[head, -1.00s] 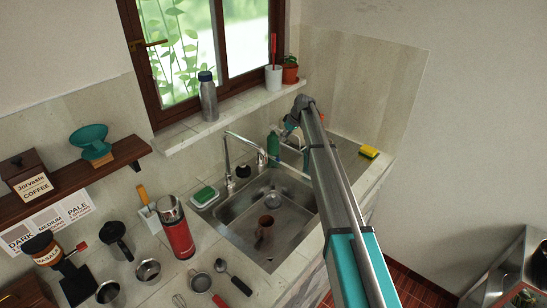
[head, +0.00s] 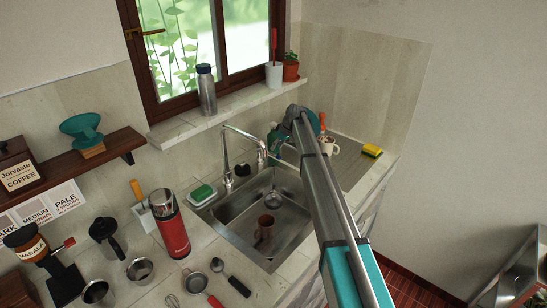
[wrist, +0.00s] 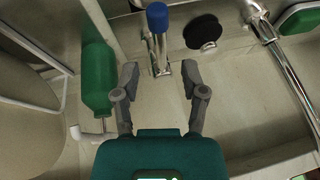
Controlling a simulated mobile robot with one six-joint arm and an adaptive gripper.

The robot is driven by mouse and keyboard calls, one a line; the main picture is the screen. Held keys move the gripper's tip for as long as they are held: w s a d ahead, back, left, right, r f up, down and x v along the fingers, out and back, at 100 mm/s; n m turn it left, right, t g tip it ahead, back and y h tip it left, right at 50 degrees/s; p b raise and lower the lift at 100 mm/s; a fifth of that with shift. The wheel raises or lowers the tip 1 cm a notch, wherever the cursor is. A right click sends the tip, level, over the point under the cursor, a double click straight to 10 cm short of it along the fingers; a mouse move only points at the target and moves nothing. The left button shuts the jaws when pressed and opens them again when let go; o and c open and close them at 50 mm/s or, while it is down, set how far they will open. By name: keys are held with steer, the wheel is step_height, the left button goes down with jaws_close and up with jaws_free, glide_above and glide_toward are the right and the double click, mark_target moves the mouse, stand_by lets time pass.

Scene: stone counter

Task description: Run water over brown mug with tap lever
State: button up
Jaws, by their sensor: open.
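The brown mug (head: 265,226) stands in the steel sink (head: 236,234), left of my arm in the head view. The curved chrome tap (head: 226,160) rises behind the sink; its spout also shows at the right of the wrist view (wrist: 290,75). The tap lever, a chrome piece with a blue end (wrist: 157,18), stands ahead of my gripper (wrist: 158,70), roughly in line with the gap between its fingers. My gripper is open and empty, with no clear contact with the lever. The head view mostly hides the gripper behind my arm.
A green bottle (wrist: 97,85) stands close left of my gripper. A round black object (wrist: 202,32) lies between lever and spout. A green sponge (head: 202,193) sits left of the tap, a yellow one (head: 372,150) at right. A white mug (head: 328,145) stands beyond my arm.

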steer(key=shift+b+x, duration=1.6)
steer(key=shift+x, duration=0.5)
jaws_close()
